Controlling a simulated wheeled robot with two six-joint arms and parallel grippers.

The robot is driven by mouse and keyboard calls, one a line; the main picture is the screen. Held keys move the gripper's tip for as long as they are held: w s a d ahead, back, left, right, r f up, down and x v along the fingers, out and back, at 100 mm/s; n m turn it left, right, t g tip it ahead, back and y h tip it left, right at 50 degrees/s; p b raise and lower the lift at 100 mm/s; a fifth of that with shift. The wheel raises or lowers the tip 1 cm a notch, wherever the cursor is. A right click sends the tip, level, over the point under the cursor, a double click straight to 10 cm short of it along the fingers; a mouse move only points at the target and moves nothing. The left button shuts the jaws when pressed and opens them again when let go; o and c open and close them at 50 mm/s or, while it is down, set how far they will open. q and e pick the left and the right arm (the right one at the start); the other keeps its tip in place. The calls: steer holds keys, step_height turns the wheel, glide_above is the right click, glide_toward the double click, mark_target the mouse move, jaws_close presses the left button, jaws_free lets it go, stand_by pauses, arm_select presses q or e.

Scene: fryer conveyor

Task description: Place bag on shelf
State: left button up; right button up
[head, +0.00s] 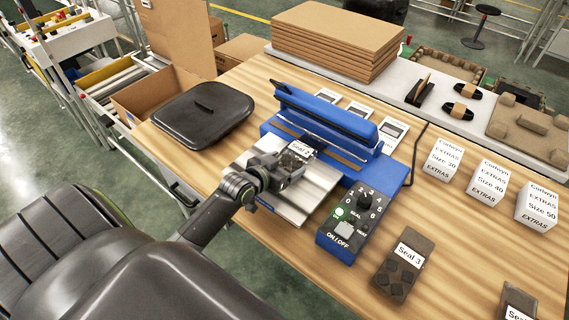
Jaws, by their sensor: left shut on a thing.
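My left gripper (291,163) is over the metal plate of the blue sealer (336,118), shut on a dark bag labelled "Seal 2" (301,149). The bag's far end is at the sealer's front edge, below the raised blue bar; the gripper hides part of it. A dark bag labelled "Seal 3" (403,268) lies on the wooden table (470,235) at the right. Another labelled bag (516,303) is cut off at the bottom right. A grey raised shelf (398,112) runs along the table's back. My right gripper is out of view.
A black lid-like tray (204,113) lies on the table's left. The sealer's control box (352,222) shows a green light. White "EXTRAS" boxes (488,181) stand at the right. Flat cardboard (335,40) and dark strapped items (456,108) occupy the shelf. An open carton (165,95) is beyond the table.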

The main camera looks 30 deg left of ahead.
arm_select(q)
steer(key=shift+f, duration=0.15)
steer(key=o, duration=0.9)
steer(key=shift+o, duration=0.2)
steer(key=shift+r, duration=0.25)
steer(key=v, duration=1.2)
